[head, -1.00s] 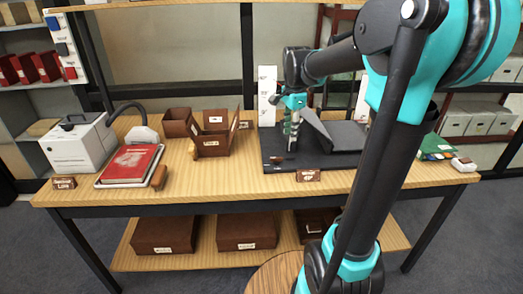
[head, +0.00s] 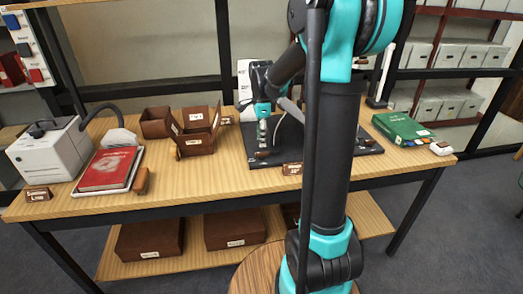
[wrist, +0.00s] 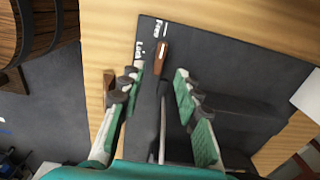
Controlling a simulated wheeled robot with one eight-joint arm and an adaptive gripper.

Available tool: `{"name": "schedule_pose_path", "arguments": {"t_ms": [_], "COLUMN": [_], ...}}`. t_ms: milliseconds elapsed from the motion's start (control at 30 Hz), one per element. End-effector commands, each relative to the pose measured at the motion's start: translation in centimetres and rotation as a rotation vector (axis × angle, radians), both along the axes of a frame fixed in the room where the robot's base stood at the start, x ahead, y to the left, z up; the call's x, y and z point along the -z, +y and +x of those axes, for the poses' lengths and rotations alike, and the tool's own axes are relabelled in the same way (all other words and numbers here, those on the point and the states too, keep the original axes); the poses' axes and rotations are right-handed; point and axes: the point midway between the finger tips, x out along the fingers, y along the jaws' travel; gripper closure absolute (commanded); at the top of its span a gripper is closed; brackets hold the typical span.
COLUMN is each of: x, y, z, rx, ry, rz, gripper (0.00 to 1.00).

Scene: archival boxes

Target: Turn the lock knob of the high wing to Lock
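The wooden lock knob (wrist: 161,57) is a slim brown bar on the black cradle board (wrist: 205,50) in the wrist view. Its upper end points toward the "Free" label (wrist: 161,28); the "Lock" label (wrist: 138,50) lies to its left. My gripper (wrist: 158,75) is open and empty, its fingers apart to left and right, with the knob in line with the gap. I cannot tell the height between them. In the head view my gripper (head: 263,133) is over the left part of the board (head: 250,163). A tilted grey wing (head: 291,110) stands beside it, partly hidden by my arm.
A brown open box (head: 196,146), a red book (head: 107,169) on a tray and a white machine (head: 57,150) are left on the wooden table. A green box (head: 402,128) lies at right. A small wooden label block (head: 292,169) sits at the board's front edge.

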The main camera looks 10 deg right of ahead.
Motion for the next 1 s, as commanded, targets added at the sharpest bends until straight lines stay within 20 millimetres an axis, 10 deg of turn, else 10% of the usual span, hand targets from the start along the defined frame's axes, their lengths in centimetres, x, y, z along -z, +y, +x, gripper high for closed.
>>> {"name": "schedule_pose_path", "arguments": {"t_ms": [300, 767, 1000], "x": [4.8, 5.9, 5.9], "y": [0.0, 0.0, 0.0], "z": [0.0, 0.0, 0.0], "rx": [0.000, -0.001, -0.001], "ry": [0.000, 0.000, 0.000], "rz": [0.000, 0.000, 0.000], "gripper": [0.67, 0.67, 0.97]}}
